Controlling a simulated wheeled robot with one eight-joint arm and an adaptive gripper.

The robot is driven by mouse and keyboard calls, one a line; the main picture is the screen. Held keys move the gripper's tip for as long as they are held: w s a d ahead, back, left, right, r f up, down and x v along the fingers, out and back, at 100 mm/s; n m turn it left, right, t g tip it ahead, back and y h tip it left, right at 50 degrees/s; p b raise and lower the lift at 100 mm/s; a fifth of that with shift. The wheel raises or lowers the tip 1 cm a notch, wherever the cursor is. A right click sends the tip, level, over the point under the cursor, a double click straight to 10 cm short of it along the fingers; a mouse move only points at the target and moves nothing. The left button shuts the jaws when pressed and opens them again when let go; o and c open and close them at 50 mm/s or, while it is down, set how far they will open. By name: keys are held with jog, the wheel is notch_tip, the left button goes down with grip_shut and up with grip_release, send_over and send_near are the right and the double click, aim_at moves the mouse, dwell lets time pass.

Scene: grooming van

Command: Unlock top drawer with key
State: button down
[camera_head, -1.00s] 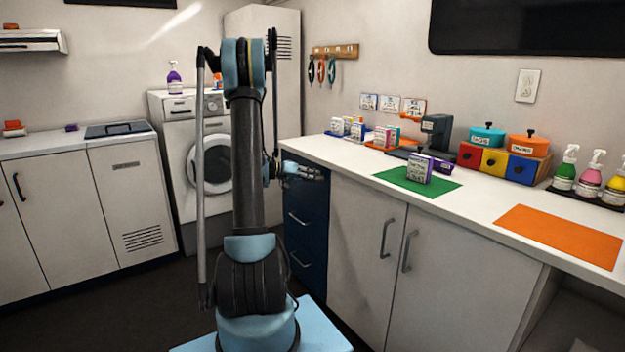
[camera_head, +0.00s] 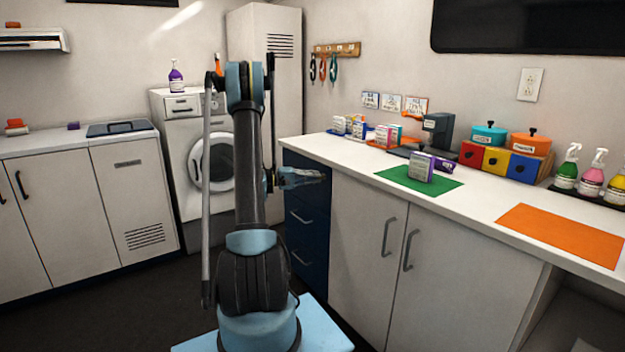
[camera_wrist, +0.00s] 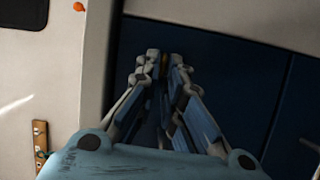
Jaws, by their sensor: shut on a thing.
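The navy drawer unit has its top drawer (camera_head: 297,160) just under the white counter, behind my gripper in the head view; it looks closed. My gripper (camera_head: 322,177) is held level in front of it. In the wrist view my gripper (camera_wrist: 164,66) points at the navy front, its fingers nearly together.
Lower drawers with metal handles (camera_head: 301,217) sit below. White cabinet doors (camera_head: 366,240) adjoin on the right. The counter above holds a green mat (camera_head: 400,184) with a box and an orange mat (camera_head: 562,235). A washing machine (camera_head: 185,140) stands to the left.

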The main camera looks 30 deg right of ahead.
jog(key=shift+w+f+n, duration=0.1)
jog(key=shift+f+n, duration=0.05)
jog(key=shift+n, duration=0.25)
jog(key=c, duration=1.7)
grip_release()
jog(key=v, duration=1.2)
jog(key=shift+f, duration=0.15)
